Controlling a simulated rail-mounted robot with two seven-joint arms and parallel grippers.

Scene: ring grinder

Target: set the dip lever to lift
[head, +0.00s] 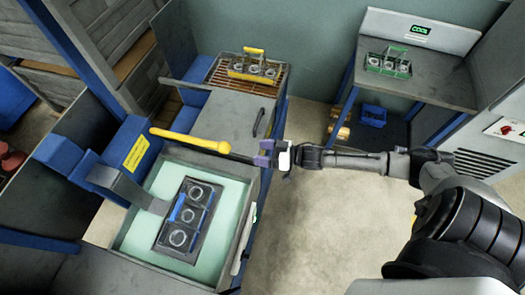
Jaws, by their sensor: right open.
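The dip lever (190,140) is a long bar with a yellow grip that thickens at its right end, then a thin dark part. It lies nearly level across the back of the bath, sloping slightly down to the right. My right gripper (267,154) is open at the dark right end of the lever; I cannot tell whether it touches it. A dark carrier with a blue handle and several rings (186,215) sits in the bath of pale green liquid (142,238), below a grey bent arm (125,184). My left gripper is out of view.
A blue housing with a yellow label (136,153) stands left of the lever. A yellow-handled carrier (253,66) sits on a rack behind. A green carrier (388,65) stands on the right table (440,88) under a COOL sign. The floor between is open.

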